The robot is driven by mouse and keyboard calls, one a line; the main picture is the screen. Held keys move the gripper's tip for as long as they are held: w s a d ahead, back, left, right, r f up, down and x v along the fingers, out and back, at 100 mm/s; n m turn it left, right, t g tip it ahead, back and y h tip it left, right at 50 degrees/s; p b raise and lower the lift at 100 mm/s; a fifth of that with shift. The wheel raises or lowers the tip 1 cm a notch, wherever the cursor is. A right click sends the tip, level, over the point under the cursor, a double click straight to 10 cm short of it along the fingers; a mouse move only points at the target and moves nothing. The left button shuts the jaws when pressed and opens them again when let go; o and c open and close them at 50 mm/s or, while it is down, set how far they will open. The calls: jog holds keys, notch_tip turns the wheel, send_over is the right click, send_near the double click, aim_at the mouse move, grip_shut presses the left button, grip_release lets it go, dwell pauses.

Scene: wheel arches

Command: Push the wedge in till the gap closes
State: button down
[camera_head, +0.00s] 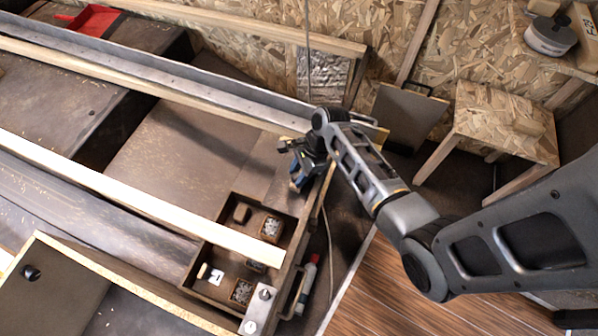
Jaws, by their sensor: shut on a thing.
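My gripper (298,178) is at the right end of the bench, over the dark bench top, beside the end of the long metal rail (215,88). It is small and dark in the head view, with some blue near its fingertips. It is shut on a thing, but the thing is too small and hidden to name. I cannot make out the wedge for certain, nor a gap. A small brown block (241,213) lies in the divided tray (213,232), below and left of my gripper.
A pale wooden beam (130,195) crosses the tray, which also holds metal bits. A chipboard stool (497,120) is at the right. A red dustpan-like thing (92,19) lies at far left. Wooden floor (400,290) is clear.

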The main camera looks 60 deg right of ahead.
jog(key=d, duration=0.3)
jog(key=w+d, duration=0.1)
jog(key=d, duration=0.1)
jog(key=c, duration=1)
grip_release()
jog(key=shift+c, duration=0.2)
jog(key=p+v, duration=0.2)
jog(key=v, duration=0.5)
jog(key=shift+r, duration=0.4)
jog(key=shift+s, duration=0.1)
